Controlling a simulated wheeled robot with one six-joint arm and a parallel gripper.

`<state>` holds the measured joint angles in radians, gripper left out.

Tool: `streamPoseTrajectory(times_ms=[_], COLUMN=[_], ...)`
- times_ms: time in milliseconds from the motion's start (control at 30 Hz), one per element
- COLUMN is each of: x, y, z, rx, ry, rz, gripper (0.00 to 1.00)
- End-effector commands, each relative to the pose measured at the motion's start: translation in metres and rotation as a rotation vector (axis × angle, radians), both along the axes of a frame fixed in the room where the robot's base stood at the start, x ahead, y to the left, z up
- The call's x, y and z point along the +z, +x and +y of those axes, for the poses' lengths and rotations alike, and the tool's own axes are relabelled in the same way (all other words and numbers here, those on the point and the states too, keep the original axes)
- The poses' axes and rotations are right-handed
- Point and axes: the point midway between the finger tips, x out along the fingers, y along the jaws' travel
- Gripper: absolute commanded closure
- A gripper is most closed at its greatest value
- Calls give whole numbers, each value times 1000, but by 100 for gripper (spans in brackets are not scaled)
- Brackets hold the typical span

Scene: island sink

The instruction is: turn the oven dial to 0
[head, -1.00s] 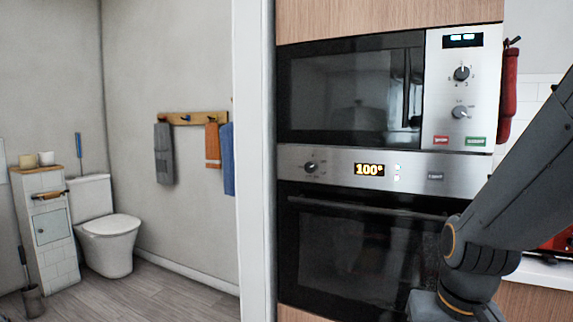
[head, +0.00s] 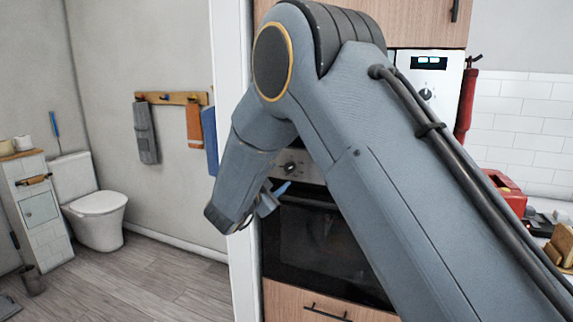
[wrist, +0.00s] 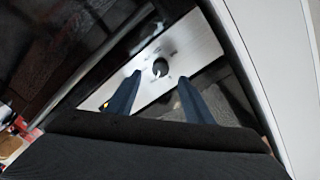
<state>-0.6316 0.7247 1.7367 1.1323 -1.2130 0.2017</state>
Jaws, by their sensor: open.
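The oven dial (head: 290,167) is a dark round knob on the oven's silver control panel, just right of my gripper in the head view. In the wrist view the dial (wrist: 160,68) sits on the bright panel between and beyond my two blue fingers. My gripper (wrist: 158,92) is open and empty, with its fingertips apart and pointing toward the dial. I see no clear contact with it. In the head view my gripper (head: 277,196) is small and partly hidden by my wrist. My arm hides the oven display; the dial's exact setting is too small to read.
The oven door (head: 320,235) is below the panel. The microwave above is mostly behind my arm; its control panel (head: 430,85) shows at right. A white door frame (head: 232,100) stands close at left. A toilet (head: 95,205) is in the room beyond.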

Motion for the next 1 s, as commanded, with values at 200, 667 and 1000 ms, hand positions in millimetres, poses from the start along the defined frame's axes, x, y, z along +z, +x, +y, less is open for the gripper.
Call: streamPoseTrajectory(times_ms=[200,667,1000], x=[3,3,2], y=[6,62,67], z=[-1,-26,-28], rx=[-35,-32,-31], ry=[6,5,5], rz=[-27,-26,-26], gripper=[53,53,53])
